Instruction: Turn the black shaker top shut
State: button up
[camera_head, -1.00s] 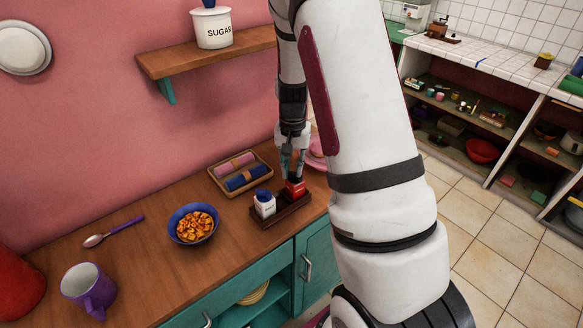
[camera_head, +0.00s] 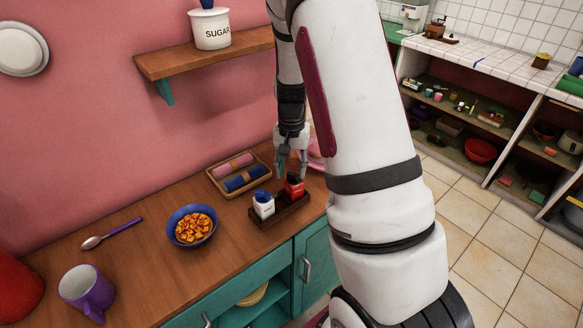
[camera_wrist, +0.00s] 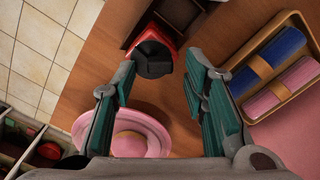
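The red shaker (camera_head: 294,190) with its black top (camera_head: 292,179) stands upright in a dark wooden holder (camera_head: 282,211) on the counter. In the wrist view the black top (camera_wrist: 153,59) shows from above, a faceted knob on the red shaker (camera_wrist: 172,37). My gripper (camera_head: 291,173) is open and empty, close to the shaker. In the wrist view its two teal-padded fingers (camera_wrist: 160,80) are spread wide, with the top between and just beyond their tips. Whether the top is fully shut cannot be told.
A white shaker with a blue top (camera_head: 263,205) stands in the same holder. A tray of rolled napkins (camera_head: 226,187) and a pink plate (camera_wrist: 85,125) are nearby. A cereal bowl (camera_head: 191,226), spoon (camera_head: 111,233) and purple mug (camera_head: 88,290) are farther left.

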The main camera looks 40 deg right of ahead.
jog(key=shift+r, duration=0.1)
notch_tip(320, 180, up, 12)
dwell(0.5)
dwell(0.4)
jog(key=s+a+r+n+t, duration=0.3)
jog(key=s+a+r+n, duration=0.2)
jog(key=s+a+r, duration=0.5)
jog(key=s+a+r+n+t, duration=0.2)
jog(key=s+a+r+n, duration=0.2)
jog(key=s+a, duration=0.4)
jog(key=s+n, duration=0.1)
jog(key=s, duration=0.1)
jog(key=shift+s+a+r, duration=0.25)
jog(key=shift+s+r, duration=0.1)
